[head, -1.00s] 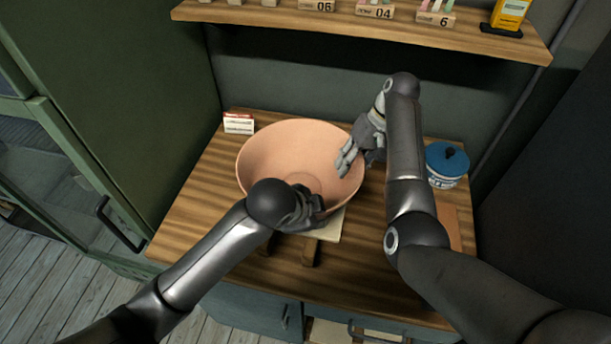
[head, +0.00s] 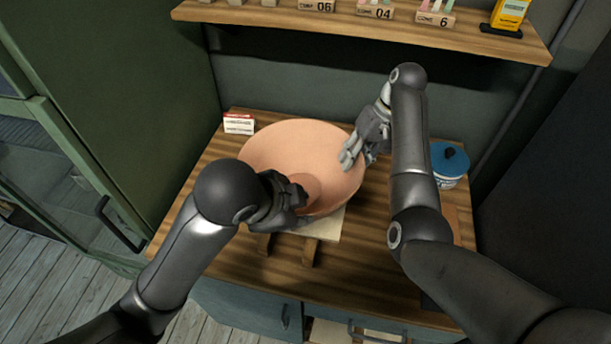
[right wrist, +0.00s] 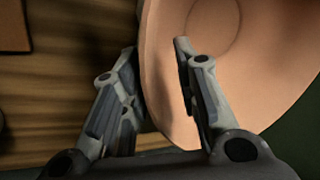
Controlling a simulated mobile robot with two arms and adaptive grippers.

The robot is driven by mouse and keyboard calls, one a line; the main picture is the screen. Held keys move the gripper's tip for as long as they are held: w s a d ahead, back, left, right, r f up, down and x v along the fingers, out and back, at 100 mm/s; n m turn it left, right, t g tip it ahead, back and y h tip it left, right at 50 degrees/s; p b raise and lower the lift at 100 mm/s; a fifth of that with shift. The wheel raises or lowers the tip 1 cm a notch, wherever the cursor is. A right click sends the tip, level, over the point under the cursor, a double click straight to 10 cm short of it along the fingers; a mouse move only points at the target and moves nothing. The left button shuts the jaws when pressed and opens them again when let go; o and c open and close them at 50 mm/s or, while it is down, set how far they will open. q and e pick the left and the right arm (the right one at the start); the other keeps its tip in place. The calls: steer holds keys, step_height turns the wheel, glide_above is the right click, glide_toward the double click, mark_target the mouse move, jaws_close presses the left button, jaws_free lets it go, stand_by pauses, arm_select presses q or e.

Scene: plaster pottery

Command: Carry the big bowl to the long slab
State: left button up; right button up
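The big bowl (head: 285,145) is wide, pinkish and upright, over a pale board (head: 328,227) with wooden feet on the worktop. My left gripper (head: 292,196) is at the bowl's near rim and covers part of it; its finger gap is hidden. My right gripper (head: 352,150) is at the bowl's right rim. In the right wrist view, my right gripper (right wrist: 155,75) is open, with one finger outside the rim and one over the inside of the bowl (right wrist: 265,70); gaps show beside the rim. I cannot tell which surface is the long slab.
A blue lidded jar (head: 449,165) stands at the right of the wooden worktop (head: 200,225). A small red and white box (head: 238,124) stands at the back left. A shelf (head: 400,28) with cone boxes is above. A green cabinet (head: 110,110) is on the left.

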steer(key=w+d, duration=0.2)
steer(key=d, duration=1)
steer(key=shift+w+r, duration=0.25)
steer(key=shift+r, duration=0.15)
